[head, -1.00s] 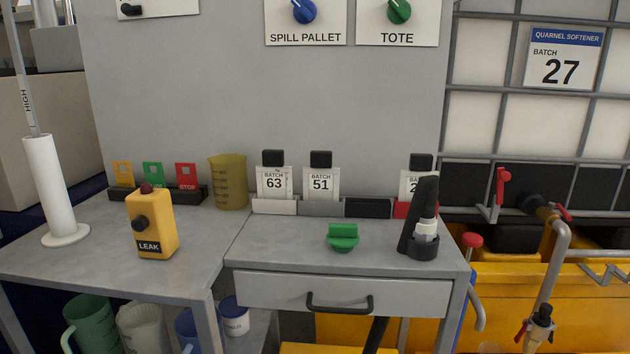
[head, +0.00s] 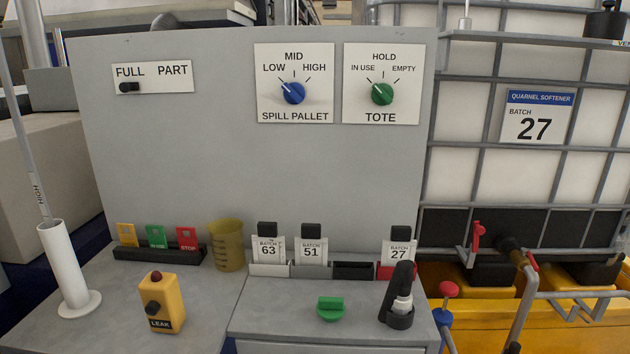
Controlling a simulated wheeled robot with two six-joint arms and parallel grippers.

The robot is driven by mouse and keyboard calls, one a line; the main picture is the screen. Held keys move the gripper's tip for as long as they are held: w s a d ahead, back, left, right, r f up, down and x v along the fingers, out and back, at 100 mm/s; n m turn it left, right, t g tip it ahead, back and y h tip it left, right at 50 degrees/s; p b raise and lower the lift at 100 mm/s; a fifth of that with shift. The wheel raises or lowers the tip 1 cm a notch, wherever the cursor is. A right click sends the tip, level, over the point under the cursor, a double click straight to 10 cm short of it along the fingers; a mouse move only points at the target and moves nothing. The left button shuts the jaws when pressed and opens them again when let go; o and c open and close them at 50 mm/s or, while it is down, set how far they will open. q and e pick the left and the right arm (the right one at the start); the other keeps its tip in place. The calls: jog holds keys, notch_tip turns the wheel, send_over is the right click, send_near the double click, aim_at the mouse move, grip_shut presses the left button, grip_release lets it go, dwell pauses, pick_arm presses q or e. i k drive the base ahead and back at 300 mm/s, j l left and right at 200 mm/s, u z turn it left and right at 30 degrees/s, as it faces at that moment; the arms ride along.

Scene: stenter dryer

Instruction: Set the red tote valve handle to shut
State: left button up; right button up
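A red handle (head: 478,236) stands roughly upright at the lower front of the caged white tote (head: 475,165), right of the bench. I cannot tell from here whether the handle's position is open or shut. Neither of my grippers is in view.
A red-topped blue post (head: 448,290) stands between bench and tote. A yellow pallet (head: 590,328) lies under the tote.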

aim_at(534, 266)
jog(key=z, duration=1.25)
